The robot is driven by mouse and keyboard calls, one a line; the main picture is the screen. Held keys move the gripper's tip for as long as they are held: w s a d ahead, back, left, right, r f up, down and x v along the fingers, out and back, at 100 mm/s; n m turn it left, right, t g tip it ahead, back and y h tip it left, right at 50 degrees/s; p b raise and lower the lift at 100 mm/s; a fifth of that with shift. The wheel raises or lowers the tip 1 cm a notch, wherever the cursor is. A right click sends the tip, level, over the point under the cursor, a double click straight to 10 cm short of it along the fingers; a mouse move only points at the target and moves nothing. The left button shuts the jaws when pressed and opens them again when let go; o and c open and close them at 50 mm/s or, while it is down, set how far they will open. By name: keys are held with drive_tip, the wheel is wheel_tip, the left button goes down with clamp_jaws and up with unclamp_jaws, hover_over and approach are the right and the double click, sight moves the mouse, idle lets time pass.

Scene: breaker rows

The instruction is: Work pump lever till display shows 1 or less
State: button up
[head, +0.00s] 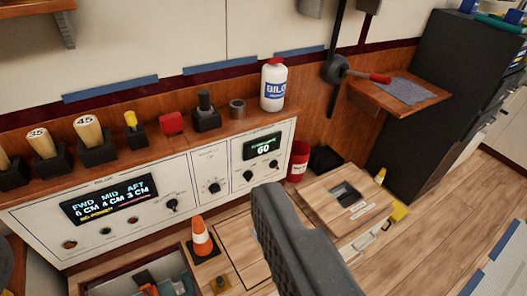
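The pump lever (358,74) appears to be the dark lever with a red grip on the back wall, upper right. It sticks out to the right from a round black pivot, its grip over a small wooden shelf. The display (108,199) on the white panel at left reads FWD 6 CM, MID 4 CM, AFT 3 CM, with a small yellow line I cannot read surely. A second display (262,147) reads 60. My gripper (268,195) is a dark grey shape at bottom centre, below and left of the lever and apart from it. Its finger gap is hidden.
An orange cone (202,240) stands left of my gripper. The shelf (400,98) holds a grey cloth. A hatch board (346,198) lies right of my gripper.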

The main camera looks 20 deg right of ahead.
drive_tip(key=shift+r, duration=0.2)
drive_tip(key=c, duration=1)
drive_tip(key=shift+r+p, duration=0.4)
drive_tip(key=shift+p, duration=0.15)
drive_tip(key=c, duration=0.5)
wheel_tip(320, 180, up, 15)
drive_tip(key=p, duration=1.5)
clamp_jaws()
drive_tip(key=shift+f, duration=0.15)
